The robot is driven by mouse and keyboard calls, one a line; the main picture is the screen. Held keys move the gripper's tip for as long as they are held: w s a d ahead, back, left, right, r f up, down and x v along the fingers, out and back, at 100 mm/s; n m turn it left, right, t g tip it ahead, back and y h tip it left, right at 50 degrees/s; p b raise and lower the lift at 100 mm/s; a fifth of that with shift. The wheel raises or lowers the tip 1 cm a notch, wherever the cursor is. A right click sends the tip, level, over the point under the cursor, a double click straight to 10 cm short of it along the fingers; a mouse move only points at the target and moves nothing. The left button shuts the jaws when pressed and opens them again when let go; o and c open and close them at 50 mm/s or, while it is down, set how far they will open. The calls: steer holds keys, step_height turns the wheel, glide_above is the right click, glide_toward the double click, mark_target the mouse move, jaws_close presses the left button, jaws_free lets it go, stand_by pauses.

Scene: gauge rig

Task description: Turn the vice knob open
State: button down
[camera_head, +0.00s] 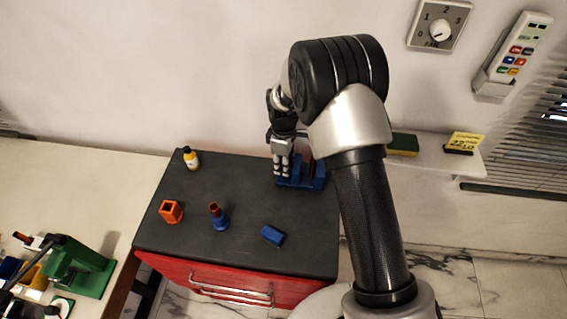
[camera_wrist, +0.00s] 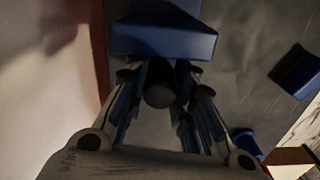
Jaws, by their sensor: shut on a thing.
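The blue vice (camera_head: 316,181) stands at the back right of the dark cabinet top, partly hidden by my gripper and arm. My gripper (camera_head: 281,172) points down at the vice's left side. In the wrist view, the vice's blue body (camera_wrist: 165,42) fills the top middle. The dark round vice knob (camera_wrist: 159,94) sits between the two fingers of my gripper (camera_wrist: 160,84), which are shut on it. The knob is hidden in the head view. Its turn angle cannot be told.
On the cabinet top (camera_head: 165,245) stand a yellow bottle (camera_head: 191,159), an orange square holder (camera_head: 171,211), a blue and red-brown piece (camera_head: 218,217) and a blue block (camera_head: 272,235). A wall shelf (camera_head: 440,157) is at right.

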stand_by(0.3)
steer(key=c, duration=1.3)
jaws_free()
step_height(320, 180, up, 12)
steer(key=shift+r, duration=0.1)
